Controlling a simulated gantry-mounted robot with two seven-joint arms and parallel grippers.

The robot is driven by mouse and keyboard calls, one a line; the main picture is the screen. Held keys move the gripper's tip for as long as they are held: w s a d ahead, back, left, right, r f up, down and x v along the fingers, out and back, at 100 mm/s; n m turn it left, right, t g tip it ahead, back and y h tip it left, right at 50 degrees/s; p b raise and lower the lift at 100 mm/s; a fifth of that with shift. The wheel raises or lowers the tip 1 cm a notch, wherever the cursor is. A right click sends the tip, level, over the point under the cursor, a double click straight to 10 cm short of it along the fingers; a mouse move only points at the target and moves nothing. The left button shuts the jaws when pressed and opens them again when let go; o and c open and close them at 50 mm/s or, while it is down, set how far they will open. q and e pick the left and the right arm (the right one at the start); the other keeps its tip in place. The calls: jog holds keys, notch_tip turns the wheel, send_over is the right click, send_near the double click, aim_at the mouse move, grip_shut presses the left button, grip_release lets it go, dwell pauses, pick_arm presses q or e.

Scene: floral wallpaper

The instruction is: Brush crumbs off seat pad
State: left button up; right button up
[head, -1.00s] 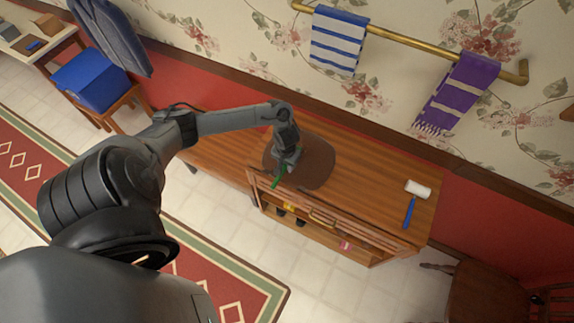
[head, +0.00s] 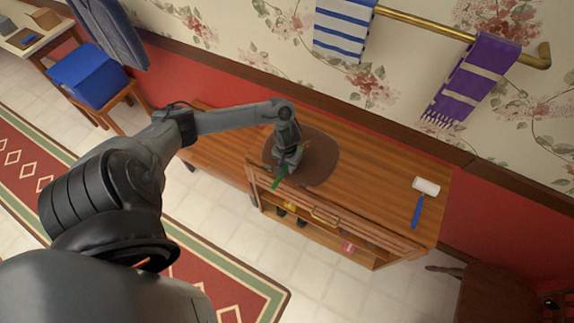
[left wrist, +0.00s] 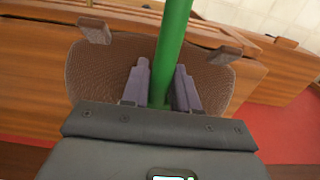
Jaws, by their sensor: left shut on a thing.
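A brown seat pad (head: 322,160) lies flat on the wooden cabinet top. Its woven surface shows in the left wrist view (left wrist: 112,62). My left gripper (head: 284,170) is over the pad's front left part, its fingers pointing down. It is shut on a green handle (head: 278,183), which sticks out toward the cabinet's front edge. In the left wrist view the handle (left wrist: 174,45) runs between the two fingers (left wrist: 163,88). The handle's other end is hidden, so I cannot tell whether bristles touch the pad. I cannot make out crumbs. My right gripper is not in view.
A white-headed roller with a blue handle (head: 418,203) lies on the cabinet's right end (head: 385,190). Bare wood separates it from the pad. Striped towels hang from a brass rail (head: 430,28) above. A pink item (head: 348,246) sits on the shelf below.

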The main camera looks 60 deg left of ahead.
pick_arm(q)
jog(key=shift+f+b, duration=0.45)
jog(key=shift+f, duration=0.8)
dwell(0.5)
jog(key=shift+w+a, duration=0.1)
jog(key=shift+w+a+r, duration=0.1)
jog(key=shift+w+a, duration=0.45)
jog(key=shift+w, duration=0.25)
jog(key=shift+w+a+r, duration=0.1)
jog(key=shift+w+a, duration=0.4)
jog(key=shift+w, duration=0.25)
jog(key=shift+w+a+f+b, duration=0.15)
jog(key=shift+w+a+b, duration=0.6)
jog(key=shift+w, duration=0.25)
jog(key=shift+w+a+f+b, duration=0.15)
jog(key=shift+w+a+b, duration=0.6)
jog(key=shift+w, duration=0.25)
jog(key=shift+w+a+b, duration=0.55)
jog(key=shift+w+b, duration=0.1)
jog(key=shift+w, duration=0.25)
jog(key=shift+w+a+r, duration=0.2)
jog(key=shift+w+a, duration=0.05)
jog(key=shift+w, duration=0.1)
